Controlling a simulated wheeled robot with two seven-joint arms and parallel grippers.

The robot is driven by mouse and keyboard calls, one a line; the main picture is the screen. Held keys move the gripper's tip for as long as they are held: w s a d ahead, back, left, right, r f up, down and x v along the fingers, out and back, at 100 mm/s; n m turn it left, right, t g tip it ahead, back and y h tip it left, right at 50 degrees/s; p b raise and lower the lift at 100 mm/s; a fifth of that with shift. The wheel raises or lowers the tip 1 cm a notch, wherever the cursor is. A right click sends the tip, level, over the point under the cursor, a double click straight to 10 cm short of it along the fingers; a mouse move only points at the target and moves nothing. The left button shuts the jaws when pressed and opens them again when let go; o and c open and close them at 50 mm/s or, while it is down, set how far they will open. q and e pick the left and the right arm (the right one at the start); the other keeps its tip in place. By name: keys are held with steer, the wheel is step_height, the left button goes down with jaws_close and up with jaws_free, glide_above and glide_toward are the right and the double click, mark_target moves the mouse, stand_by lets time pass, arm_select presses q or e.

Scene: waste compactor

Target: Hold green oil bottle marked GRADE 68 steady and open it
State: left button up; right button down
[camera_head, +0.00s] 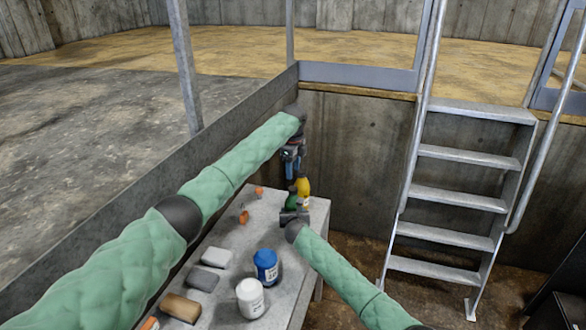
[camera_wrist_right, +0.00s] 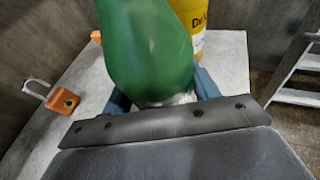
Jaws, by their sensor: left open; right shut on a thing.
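The green oil bottle (camera_head: 291,200) stands near the far end of the grey table, partly hidden by my right gripper (camera_head: 293,212). In the right wrist view the green bottle (camera_wrist_right: 150,50) fills the space between the blue fingers of my right gripper (camera_wrist_right: 163,92), which is shut on it. The bottle's cap and its GRADE 68 marking cannot be made out. My left gripper (camera_head: 290,170) is open, points down and is empty, just above the green bottle and apart from it.
A yellow bottle (camera_head: 303,186) stands close behind the green one. An orange padlock (camera_head: 243,216) lies to the left. A blue tub (camera_head: 266,265), a white tub (camera_head: 250,299) and several blocks (camera_head: 181,307) are nearer. A metal ladder (camera_head: 462,200) stands at the right.

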mark_target(293, 188)
arm_select(q)
steer(key=m, duration=0.5)
steer(key=shift+m, duration=0.4)
steer(key=m, duration=0.6)
steer(key=shift+f, duration=4)
